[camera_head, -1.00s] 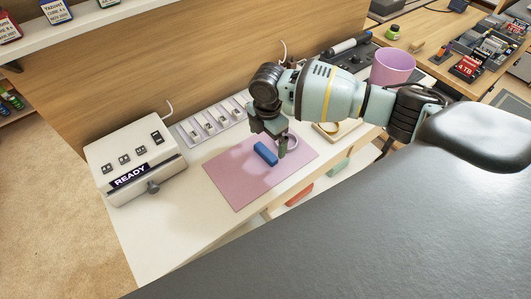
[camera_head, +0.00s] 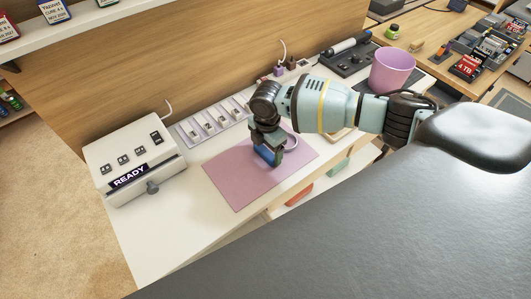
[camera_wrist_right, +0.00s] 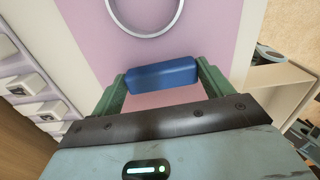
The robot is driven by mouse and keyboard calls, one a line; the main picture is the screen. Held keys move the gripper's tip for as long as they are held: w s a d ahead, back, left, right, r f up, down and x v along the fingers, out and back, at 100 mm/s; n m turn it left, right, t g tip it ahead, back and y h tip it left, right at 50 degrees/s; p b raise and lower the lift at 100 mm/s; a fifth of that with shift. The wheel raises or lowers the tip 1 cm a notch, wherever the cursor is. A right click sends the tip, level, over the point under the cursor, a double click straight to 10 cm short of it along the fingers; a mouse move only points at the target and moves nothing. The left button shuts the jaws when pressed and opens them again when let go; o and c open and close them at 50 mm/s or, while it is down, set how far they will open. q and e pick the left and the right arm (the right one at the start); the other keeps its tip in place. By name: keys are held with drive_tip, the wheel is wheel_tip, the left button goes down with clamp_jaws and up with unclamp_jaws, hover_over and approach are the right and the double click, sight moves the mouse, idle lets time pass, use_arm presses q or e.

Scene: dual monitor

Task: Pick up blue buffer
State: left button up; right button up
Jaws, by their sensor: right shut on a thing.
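The blue buffer (camera_head: 266,155) is a small blue block at the pink mat (camera_head: 235,186) on the white table. My right gripper (camera_head: 268,150) is over it, pointing down, with its fingers on both sides of it. In the right wrist view the blue buffer (camera_wrist_right: 163,75) sits between the two green fingers of my right gripper (camera_wrist_right: 162,82), which is shut on it. I cannot tell whether the buffer still touches the mat. My left gripper is not in view.
A white ring (camera_wrist_right: 146,12) lies on the mat beside the buffer. A beige device reading READY (camera_head: 135,168) stands at the left. A white tray with several small parts (camera_head: 212,121) lies behind the mat. A pink cup (camera_head: 391,70) stands at the right. The mat's front left is clear.

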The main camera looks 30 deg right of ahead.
sight(269, 152)
drive_tip(key=shift+r, duration=0.5)
drive_tip(key=r, duration=0.2)
drive_tip(key=shift+s+d+r, duration=0.1)
drive_tip(key=shift+s+r, duration=0.25)
drive_tip(key=shift+r, duration=0.05)
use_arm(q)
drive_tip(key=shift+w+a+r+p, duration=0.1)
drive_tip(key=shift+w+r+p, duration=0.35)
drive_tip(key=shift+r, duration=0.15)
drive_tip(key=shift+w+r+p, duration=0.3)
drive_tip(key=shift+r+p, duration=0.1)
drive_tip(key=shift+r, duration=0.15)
use_arm(e)
drive_tip(key=s+d+r, duration=0.1)
drive_tip(key=s+d, duration=0.1)
drive_tip(key=s, duration=1.3)
drive_tip(key=shift+d+r, duration=0.15)
